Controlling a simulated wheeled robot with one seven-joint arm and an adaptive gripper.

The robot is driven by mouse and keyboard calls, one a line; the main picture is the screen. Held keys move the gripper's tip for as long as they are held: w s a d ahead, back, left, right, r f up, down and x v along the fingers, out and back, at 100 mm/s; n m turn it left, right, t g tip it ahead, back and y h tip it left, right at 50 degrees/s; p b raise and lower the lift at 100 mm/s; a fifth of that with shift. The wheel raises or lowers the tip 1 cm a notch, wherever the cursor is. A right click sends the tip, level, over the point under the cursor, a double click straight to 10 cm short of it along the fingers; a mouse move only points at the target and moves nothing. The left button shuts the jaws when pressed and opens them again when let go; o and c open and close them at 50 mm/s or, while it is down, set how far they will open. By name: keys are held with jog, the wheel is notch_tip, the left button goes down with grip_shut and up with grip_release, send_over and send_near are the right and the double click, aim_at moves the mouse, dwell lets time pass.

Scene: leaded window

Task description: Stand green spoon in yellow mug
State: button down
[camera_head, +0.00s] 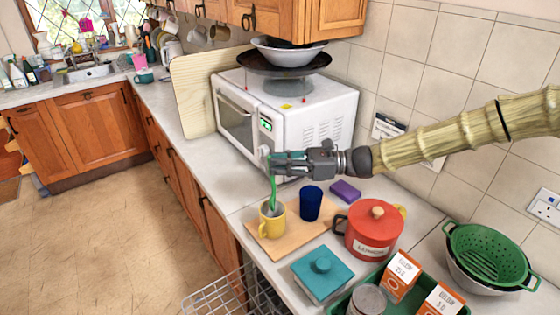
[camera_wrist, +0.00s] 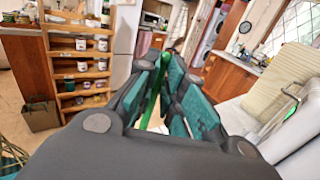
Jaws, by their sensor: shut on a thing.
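My gripper (camera_head: 274,163) is shut on the green spoon (camera_head: 272,190), near the upper end of its handle. The spoon hangs nearly upright, and its lower end overlaps the mouth of the yellow mug (camera_head: 271,227); I cannot tell how deep it goes or whether it touches the mug. The mug stands upright on a wooden board (camera_head: 293,238), with its handle to the left. In the wrist view the green spoon (camera_wrist: 152,98) shows between the teal finger pads.
A dark blue cup (camera_head: 311,203) stands just right of the mug. A red canister (camera_head: 373,235), a purple sponge (camera_head: 345,191) and a teal box (camera_head: 322,272) are close by. The white microwave (camera_head: 300,125) stands behind. A wire rack (camera_head: 235,293) is at the front left.

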jog(key=shift+s+f+b, duration=0.15)
jog(key=shift+f+b, duration=0.45)
jog(key=shift+f, duration=0.5)
jog(key=shift+s+f+b, duration=0.1)
jog(key=shift+f+b, duration=0.5)
jog(key=shift+f, duration=0.45)
jog(key=c, duration=1.5)
grip_release()
jog(key=shift+o, duration=0.2)
jog(key=d, duration=1.2)
